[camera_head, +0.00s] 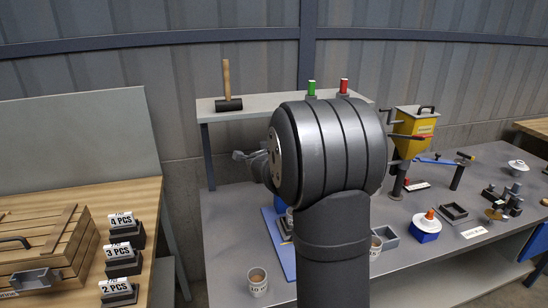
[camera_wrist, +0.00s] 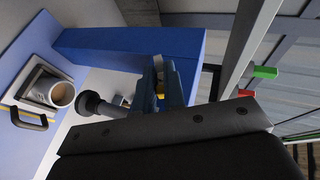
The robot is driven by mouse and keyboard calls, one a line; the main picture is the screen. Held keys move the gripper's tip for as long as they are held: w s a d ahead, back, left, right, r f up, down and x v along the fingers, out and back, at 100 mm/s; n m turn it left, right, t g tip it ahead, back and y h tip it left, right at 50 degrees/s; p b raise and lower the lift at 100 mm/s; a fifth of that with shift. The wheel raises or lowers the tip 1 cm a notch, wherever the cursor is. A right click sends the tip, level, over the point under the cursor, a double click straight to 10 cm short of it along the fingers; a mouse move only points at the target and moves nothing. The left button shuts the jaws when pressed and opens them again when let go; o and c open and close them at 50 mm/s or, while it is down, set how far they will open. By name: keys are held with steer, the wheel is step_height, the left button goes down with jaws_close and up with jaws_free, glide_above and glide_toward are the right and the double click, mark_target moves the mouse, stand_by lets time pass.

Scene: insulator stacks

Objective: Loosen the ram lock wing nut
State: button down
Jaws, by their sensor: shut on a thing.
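In the wrist view my gripper (camera_wrist: 160,86) has its two dark blue fingers close together at the middle. They are shut on a small pale piece (camera_wrist: 158,65), which seems to be the ram lock wing nut; its wings are mostly hidden between the fingers. A yellow bit shows beside it. A large blue block (camera_wrist: 130,45) lies just beyond the fingertips, and a dark round knob (camera_wrist: 90,101) on a rod is to their left. In the head view my arm covers the gripper and the nut.
A mug (camera_head: 257,281) stands at the bench's front left, near a blue board (camera_head: 274,240). A yellow hopper (camera_head: 412,125), a blue-based piece (camera_head: 426,228) and black fixtures (camera_head: 503,200) are to the right. A shelf (camera_head: 247,111) with a mallet (camera_head: 228,92) is behind.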

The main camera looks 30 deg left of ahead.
steer(key=c, duration=1.5)
jaws_free()
steer(key=shift+w+d, duration=0.15)
steer(key=shift+d, duration=0.15)
steer(key=shift+a, duration=0.1)
steer(key=v, duration=1.7)
steer(key=shift+s, duration=0.3)
